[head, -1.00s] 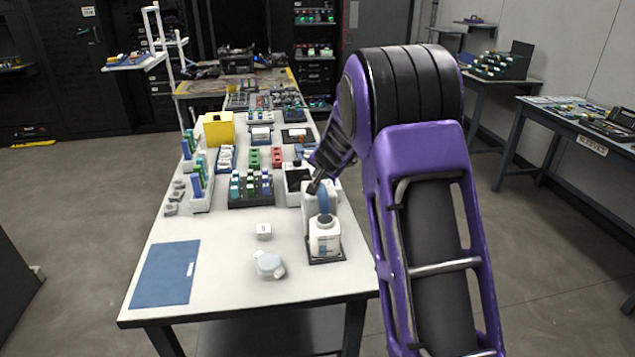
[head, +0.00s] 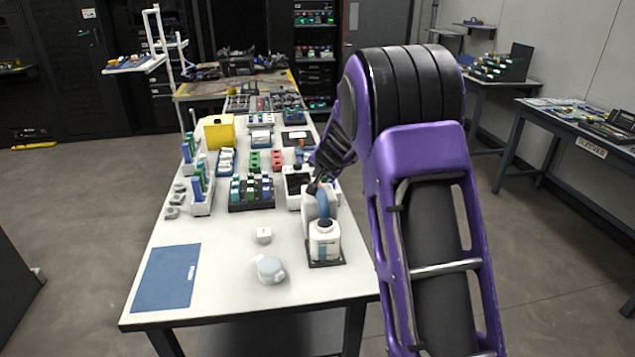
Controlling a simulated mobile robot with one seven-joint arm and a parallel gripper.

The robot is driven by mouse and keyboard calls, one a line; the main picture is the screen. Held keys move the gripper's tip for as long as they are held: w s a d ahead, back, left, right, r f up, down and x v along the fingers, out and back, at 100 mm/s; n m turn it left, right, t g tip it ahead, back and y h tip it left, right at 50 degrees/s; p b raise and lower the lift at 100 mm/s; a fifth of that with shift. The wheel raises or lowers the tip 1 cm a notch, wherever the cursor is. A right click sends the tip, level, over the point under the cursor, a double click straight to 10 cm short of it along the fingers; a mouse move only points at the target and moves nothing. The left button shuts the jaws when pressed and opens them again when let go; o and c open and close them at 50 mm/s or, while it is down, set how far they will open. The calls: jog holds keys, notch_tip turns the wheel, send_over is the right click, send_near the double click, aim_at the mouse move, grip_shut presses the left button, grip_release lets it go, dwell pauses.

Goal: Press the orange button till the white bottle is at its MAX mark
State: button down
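The white bottle (head: 324,243) stands upright on a small dark tray (head: 340,261) near the right front edge of the table. It has a dark round opening on top and a blue patch on its front; its MAX mark is too small to make out. A white dispenser body with a blue part (head: 322,204) stands directly behind the bottle. My gripper (head: 312,188) points down at the top of this dispenser, at its upper left. The orange button does not show. I cannot tell whether the fingers are apart or touch the dispenser.
A white round lidded piece (head: 269,269) and a small white cube (head: 264,235) lie left of the bottle. A blue mat (head: 165,278) lies at the front left. Racks of vials (head: 251,193) and a yellow box (head: 218,131) stand farther back.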

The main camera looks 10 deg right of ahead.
jog(key=shift+r, duration=0.1)
notch_tip(320, 180, up, 5)
jog(key=p, duration=0.4)
dwell(0.3)
dwell(0.5)
